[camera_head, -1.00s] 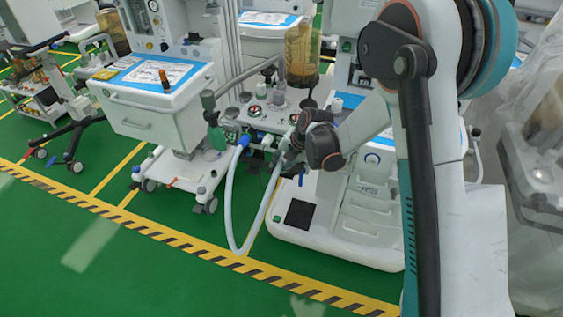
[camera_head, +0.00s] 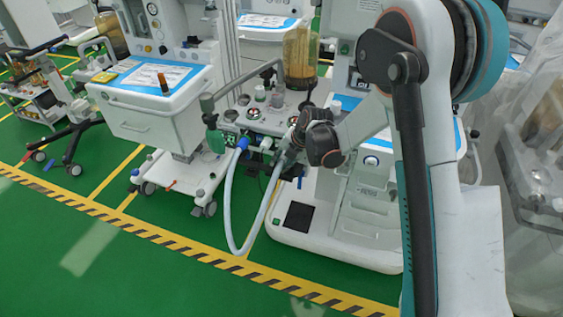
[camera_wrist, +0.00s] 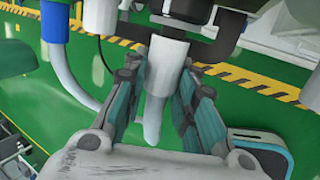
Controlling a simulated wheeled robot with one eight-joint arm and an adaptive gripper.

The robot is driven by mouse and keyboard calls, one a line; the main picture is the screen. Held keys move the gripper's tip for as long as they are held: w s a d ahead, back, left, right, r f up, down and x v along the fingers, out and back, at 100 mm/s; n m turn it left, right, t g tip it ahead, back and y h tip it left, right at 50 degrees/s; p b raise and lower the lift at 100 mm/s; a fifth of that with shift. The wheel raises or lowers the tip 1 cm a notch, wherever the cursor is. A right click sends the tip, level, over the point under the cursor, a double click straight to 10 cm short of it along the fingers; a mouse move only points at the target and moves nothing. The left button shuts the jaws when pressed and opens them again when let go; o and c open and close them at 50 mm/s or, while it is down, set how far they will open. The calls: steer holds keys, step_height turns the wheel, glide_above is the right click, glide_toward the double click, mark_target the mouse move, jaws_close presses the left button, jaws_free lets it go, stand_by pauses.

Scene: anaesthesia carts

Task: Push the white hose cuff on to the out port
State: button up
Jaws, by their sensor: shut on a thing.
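The white hose cuff (camera_wrist: 165,65) is between my gripper's two fingers (camera_wrist: 162,72) in the wrist view. My gripper is shut on it, with the white hose hanging below. In the head view my gripper (camera_head: 291,146) is at the machine's front and hides most of the cuff. The hose (camera_head: 230,215) loops down to a blue cuff (camera_head: 243,142) on the left.
The blue cuff also shows in the wrist view (camera_wrist: 52,20), left of my gripper, beside a white fitting (camera_wrist: 100,14) and a thin black cable. A green cylinder (camera_head: 215,140) stands left of the ports. Green floor lies clear in front, with a yellow-black stripe (camera_head: 180,243).

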steer(key=shift+w+d, duration=0.2)
steer(key=shift+w, duration=0.25)
steer(key=o, duration=1.1)
steer(key=shift+c, duration=0.2)
steer(key=v, duration=1.2)
